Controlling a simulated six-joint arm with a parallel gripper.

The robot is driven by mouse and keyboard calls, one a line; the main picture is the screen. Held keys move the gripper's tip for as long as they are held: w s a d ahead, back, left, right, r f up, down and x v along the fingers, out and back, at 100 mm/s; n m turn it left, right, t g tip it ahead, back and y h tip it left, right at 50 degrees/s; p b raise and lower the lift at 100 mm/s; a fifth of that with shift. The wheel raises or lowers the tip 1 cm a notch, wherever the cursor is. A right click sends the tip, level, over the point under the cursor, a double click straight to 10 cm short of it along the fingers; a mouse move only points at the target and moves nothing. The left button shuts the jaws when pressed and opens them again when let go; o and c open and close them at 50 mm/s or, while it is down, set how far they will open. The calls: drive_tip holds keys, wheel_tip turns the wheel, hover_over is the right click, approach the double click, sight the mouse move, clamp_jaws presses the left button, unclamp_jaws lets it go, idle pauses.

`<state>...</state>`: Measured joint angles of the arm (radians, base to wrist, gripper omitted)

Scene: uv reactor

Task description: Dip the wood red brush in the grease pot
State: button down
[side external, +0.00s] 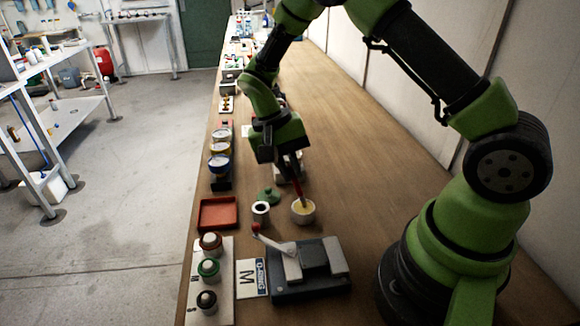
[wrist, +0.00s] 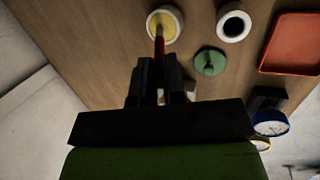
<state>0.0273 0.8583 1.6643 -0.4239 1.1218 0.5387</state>
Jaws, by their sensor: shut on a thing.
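My gripper (side external: 285,162) is above the bench, pointing down, shut on the wood red brush (side external: 298,193). The grease pot (side external: 303,215) is a small pale pot with yellow grease, right under the brush. The brush's lower end meets the pot's opening in the side view; its tip is hard to make out. In the wrist view the brush (wrist: 159,46) runs from between the fingers (wrist: 158,75) toward the yellow in the grease pot (wrist: 177,19). I cannot tell how deep the tip sits. The fingers hide the brush's upper part.
Left of the pot are a green lid (side external: 268,197), a pale cup with a dark opening (side external: 261,212) and a red tray (side external: 218,213). A grey lever device (side external: 308,268) stands in front. The bench is clear to the right.

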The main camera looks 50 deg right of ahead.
drive_tip(key=shift+r, duration=3.5)
